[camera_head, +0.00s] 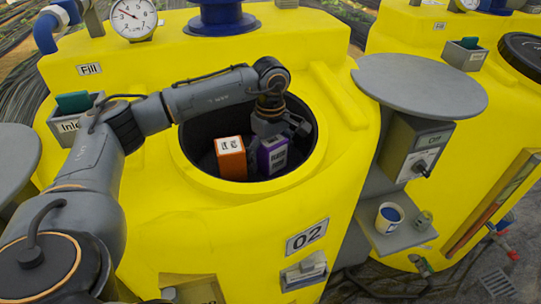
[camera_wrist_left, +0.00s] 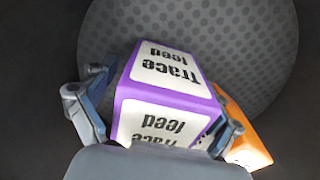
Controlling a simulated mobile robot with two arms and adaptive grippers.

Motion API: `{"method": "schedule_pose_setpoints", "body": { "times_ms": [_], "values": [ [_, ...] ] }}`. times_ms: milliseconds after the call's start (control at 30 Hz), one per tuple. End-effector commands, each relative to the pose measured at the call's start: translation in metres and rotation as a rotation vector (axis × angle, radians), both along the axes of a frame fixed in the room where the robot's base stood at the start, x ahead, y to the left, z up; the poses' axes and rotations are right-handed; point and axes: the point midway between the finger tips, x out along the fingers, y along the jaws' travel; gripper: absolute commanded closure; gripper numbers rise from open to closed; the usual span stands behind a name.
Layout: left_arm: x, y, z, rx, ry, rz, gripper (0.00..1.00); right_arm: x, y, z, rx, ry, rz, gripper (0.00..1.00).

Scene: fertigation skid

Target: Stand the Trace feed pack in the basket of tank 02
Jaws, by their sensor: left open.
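The purple Trace feed pack (camera_head: 273,157), with white labels, stands in the dark round opening of the yellow tank 02 (camera_head: 190,220). In the left wrist view the Trace feed pack (camera_wrist_left: 166,68) shows its name on two faces, over the perforated basket floor (camera_wrist_left: 262,50). My left gripper (camera_head: 277,127) is open at the top of the pack. In the wrist view its fingers are on either side of the pack; contact is hard to tell. The pack's bottom edge is hidden. My right gripper is not in view.
An orange pack (camera_head: 231,160) stands close to the left of the purple one inside the opening. The tank rim (camera_head: 186,166) surrounds both packs. A round grey lid (camera_head: 420,84), a control box (camera_head: 418,145) and a shelf with a cup (camera_head: 389,217) are to the right.

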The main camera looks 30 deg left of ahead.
Motion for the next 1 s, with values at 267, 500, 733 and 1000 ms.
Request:
{"method": "schedule_pose_setpoints", "body": {
  "times_ms": [267, 500, 733, 1000],
  "values": [
    [0.001, 0.000, 0.023, -0.001, -0.006, -0.001, 0.10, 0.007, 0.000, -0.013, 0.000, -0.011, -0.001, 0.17],
    [0.001, -0.001, 0.075, 0.000, -0.007, -0.002, 0.10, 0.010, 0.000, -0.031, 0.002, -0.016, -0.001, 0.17],
    [0.001, 0.000, 0.113, 0.000, -0.004, -0.001, 0.10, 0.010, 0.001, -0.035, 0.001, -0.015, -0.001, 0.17],
    [0.000, 0.000, 0.121, 0.000, -0.001, -0.001, 0.10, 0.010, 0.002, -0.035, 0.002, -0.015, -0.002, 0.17]
  ]
}}
